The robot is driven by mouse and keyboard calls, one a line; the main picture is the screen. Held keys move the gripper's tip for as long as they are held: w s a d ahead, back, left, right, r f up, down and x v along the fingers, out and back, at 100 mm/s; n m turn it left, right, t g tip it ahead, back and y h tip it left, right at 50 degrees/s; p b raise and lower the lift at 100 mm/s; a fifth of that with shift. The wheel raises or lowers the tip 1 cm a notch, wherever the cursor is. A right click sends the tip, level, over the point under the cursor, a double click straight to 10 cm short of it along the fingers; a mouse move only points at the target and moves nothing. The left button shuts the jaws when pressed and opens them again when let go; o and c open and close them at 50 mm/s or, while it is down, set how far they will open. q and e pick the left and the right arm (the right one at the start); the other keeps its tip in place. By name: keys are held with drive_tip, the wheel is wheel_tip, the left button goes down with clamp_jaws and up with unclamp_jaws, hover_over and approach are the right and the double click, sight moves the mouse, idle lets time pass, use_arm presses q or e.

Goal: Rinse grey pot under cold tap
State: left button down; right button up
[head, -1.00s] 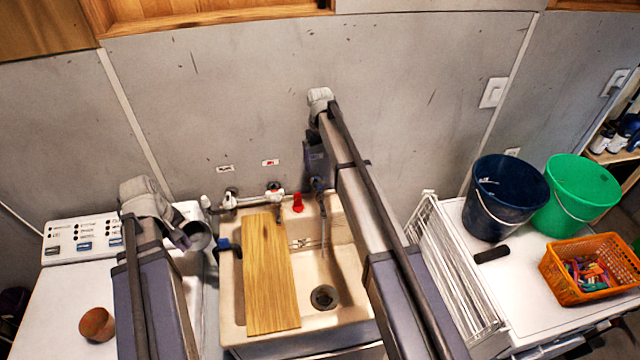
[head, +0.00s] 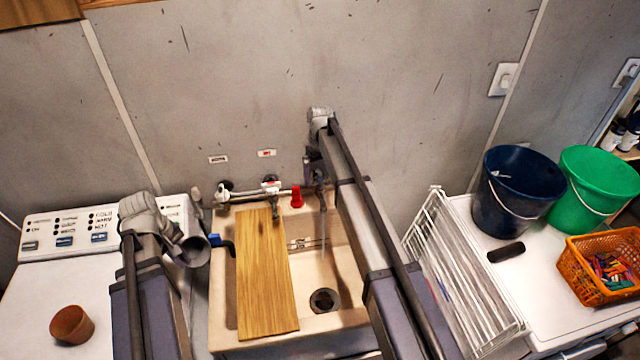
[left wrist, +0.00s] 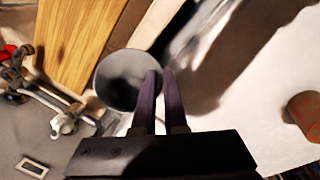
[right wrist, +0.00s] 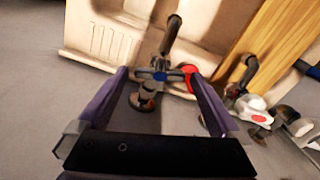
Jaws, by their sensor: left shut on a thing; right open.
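The grey pot (head: 196,251) is held by my left gripper (left wrist: 158,82), above the gap between the washing machine and the sink. In the left wrist view the pot (left wrist: 122,82) shows its round mouth beside the shut fingers. My right gripper (right wrist: 157,78) is open, with its fingers either side of the blue-marked tap handle (right wrist: 150,74); I cannot tell whether they touch it. In the head view this tap is mostly hidden behind the right arm. A thin pale streak (head: 323,232), seemingly running water, falls below its spout into the sink (head: 345,262).
A wooden board (head: 262,280) lies across the sink's left part. A red tap handle (head: 297,197) is beside the blue one. A terracotta pot (head: 72,325) stands on the washing machine (head: 35,300). A white rack (head: 460,285), buckets (head: 513,195) and an orange basket (head: 575,285) are at right.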

use_arm(q)
drive_tip(key=shift+f, duration=0.15)
use_arm(e)
drive_tip(key=shift+f, duration=0.15)
drive_tip(key=c, duration=1.2)
drive_tip(key=shift+o, duration=0.2)
drive_tip(key=shift+m, duration=1.8)
drive_tip(key=o, duration=1.2)
drive_tip(key=shift+c, duration=0.2)
